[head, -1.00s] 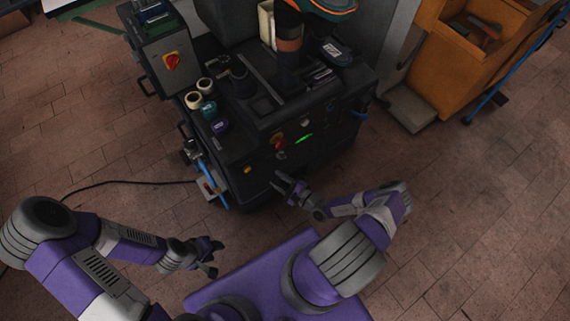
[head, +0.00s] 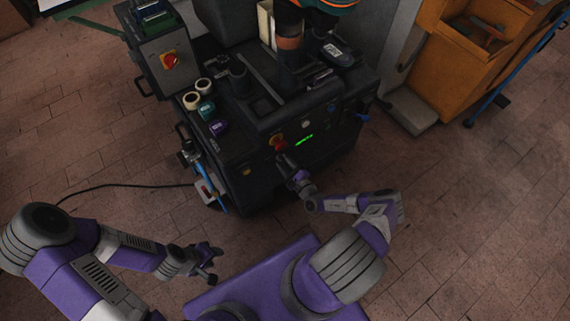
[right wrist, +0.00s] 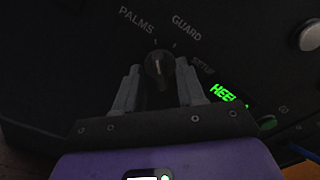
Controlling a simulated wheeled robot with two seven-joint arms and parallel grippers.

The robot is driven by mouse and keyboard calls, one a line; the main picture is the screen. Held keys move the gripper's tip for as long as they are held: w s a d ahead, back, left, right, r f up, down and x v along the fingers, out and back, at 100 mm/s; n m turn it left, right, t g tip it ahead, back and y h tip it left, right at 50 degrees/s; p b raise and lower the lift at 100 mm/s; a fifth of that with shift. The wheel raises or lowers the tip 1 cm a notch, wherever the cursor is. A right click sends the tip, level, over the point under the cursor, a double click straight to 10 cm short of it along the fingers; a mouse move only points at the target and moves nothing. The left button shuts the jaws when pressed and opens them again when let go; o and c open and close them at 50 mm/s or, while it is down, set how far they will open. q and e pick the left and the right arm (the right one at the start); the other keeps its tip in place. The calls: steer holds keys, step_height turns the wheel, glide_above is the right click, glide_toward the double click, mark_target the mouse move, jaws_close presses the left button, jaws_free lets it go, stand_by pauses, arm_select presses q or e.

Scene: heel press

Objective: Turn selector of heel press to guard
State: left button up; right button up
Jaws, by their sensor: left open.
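The heel press (head: 255,190) is a dark machine with controls on its front panel. In the right wrist view its selector (right wrist: 160,68) is a small dark knob below the labels PALMS, GUARD and SETUP. I cannot tell surely which label its pointer faces. My right gripper (right wrist: 160,85) is open, with one finger on each side of the knob and gaps visible. In the head view my right gripper (head: 288,165) is at the front panel and hides the selector. My left gripper (head: 212,264) is open and empty, low in front of the press.
A green-lit display (head: 304,139) and a red button (head: 278,142) are on the press front. A grey box with a red switch (head: 170,61) stands at its left. Tape rolls (head: 192,100) lie on top. An orange cabinet (head: 445,80) stands at right. A cable crosses the floor.

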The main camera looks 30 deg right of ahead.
jaws_close()
steer(key=shift+m, duration=0.3)
steer(key=m+p, duration=0.1)
steer(key=m, duration=0.2)
steer(key=shift+r, duration=0.1)
steer(key=shift+d+m+p, duration=0.1)
steer(key=shift+m+p, duration=0.2)
steer(key=shift+m, duration=2.3)
jaws_free()
